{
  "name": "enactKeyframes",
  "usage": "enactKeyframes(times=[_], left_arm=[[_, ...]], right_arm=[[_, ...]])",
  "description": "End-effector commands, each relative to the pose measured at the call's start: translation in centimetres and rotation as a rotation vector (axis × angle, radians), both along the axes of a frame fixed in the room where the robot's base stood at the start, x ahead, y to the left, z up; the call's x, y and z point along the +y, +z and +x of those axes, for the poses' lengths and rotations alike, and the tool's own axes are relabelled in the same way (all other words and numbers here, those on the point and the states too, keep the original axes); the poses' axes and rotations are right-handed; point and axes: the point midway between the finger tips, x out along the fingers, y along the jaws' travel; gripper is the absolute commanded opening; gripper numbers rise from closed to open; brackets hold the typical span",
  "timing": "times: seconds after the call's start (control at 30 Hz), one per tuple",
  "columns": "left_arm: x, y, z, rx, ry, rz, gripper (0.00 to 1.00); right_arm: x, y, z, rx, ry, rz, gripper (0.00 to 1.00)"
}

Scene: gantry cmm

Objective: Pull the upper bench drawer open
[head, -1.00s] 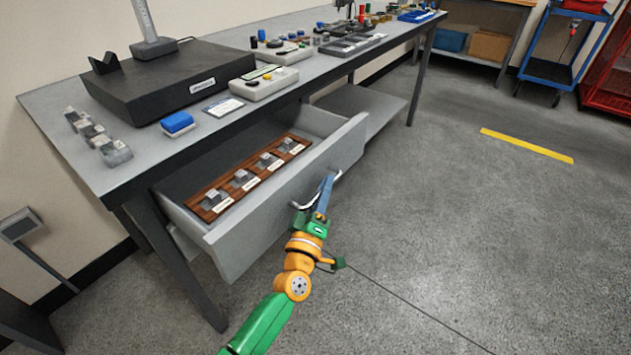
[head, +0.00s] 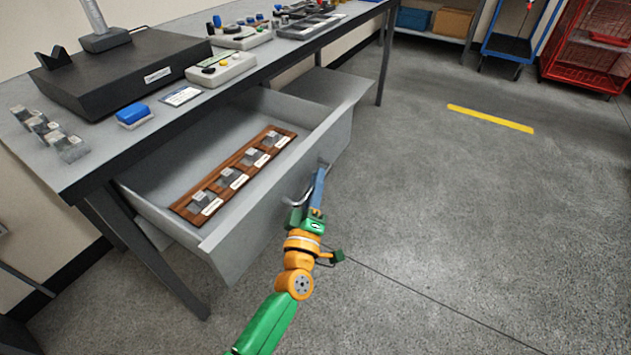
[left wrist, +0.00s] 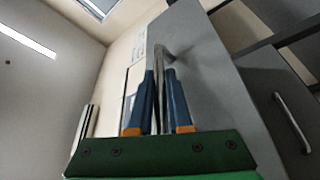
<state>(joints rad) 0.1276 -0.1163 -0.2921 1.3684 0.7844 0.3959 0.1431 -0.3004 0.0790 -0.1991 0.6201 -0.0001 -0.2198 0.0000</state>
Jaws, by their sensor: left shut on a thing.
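The upper bench drawer (head: 283,217) stands well out from under the grey bench top, and its inside shows. A wooden rack (head: 236,173) with several labelled metal blocks lies in it. My left gripper (head: 319,178) is at the drawer's front face, shut on the curved metal drawer handle (head: 299,199). In the left wrist view the blue fingers (left wrist: 160,95) close on either side of the handle bar (left wrist: 158,58), against the grey drawer front (left wrist: 205,75). My right gripper is not in view.
A second handle (left wrist: 293,121) shows on a lower drawer front in the left wrist view. The bench top (head: 90,165) carries a dark plate, a blue block and devices. The floor (head: 430,240) to the right is clear, with a yellow strip (head: 490,118).

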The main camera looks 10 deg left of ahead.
Motion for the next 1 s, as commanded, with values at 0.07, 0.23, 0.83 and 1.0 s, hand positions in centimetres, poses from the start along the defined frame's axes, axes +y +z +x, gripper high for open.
enactKeyframes(times=[0.07, 0.23, 0.83, 1.0], left_arm=[[0.0, 0.1, 0.0, -0.003, 0.0, -0.001, 0.3], [0.0, 0.1, 0.0, -0.001, 0.0, -0.001, 0.3], [0.0, -1.4, -6.9, -0.001, -0.001, 0.0, 0.3], [0.0, -1.4, -6.9, -0.002, 0.0, 0.0, 0.3]], right_arm=[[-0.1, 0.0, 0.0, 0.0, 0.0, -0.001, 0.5], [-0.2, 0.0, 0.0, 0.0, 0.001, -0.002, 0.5], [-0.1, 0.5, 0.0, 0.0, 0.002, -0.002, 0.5], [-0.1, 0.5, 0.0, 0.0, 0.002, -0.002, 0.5]])
